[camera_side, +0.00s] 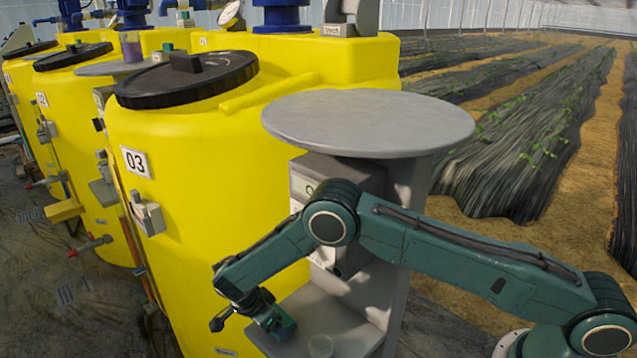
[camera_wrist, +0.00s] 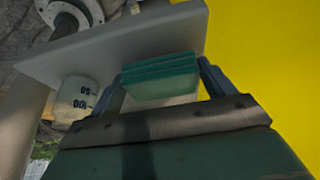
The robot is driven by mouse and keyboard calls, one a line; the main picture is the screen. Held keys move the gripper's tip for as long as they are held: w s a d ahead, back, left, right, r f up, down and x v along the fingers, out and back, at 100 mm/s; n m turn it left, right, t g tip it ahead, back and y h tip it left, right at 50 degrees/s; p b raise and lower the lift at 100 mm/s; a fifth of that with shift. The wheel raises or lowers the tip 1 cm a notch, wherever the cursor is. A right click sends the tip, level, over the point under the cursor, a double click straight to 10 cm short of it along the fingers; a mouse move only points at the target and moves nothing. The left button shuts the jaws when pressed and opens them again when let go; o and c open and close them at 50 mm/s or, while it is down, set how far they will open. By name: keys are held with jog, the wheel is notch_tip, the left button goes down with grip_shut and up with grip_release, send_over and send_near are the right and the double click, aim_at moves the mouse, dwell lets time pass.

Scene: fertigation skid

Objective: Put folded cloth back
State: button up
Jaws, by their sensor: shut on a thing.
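The folded cloth is a small green stack of layers; in the wrist view the cloth (camera_wrist: 160,80) sits between the two fingers of my gripper (camera_wrist: 162,72). My gripper is shut on it. In the side view my gripper (camera_side: 272,318) is low, at the left part of the lower grey shelf (camera_side: 340,318), with the green cloth (camera_side: 284,325) at its tip. The shelf (camera_wrist: 120,42) lies just beyond the cloth in the wrist view. I cannot tell whether the cloth touches the shelf.
A round grey top (camera_side: 368,122) overhangs the shelf. Yellow tank 03 (camera_side: 200,200) stands close on the left.

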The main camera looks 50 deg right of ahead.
jog(key=shift+f, duration=0.6)
jog(key=shift+f, duration=0.15)
jog(key=o, duration=1)
jog(key=v, duration=1.2)
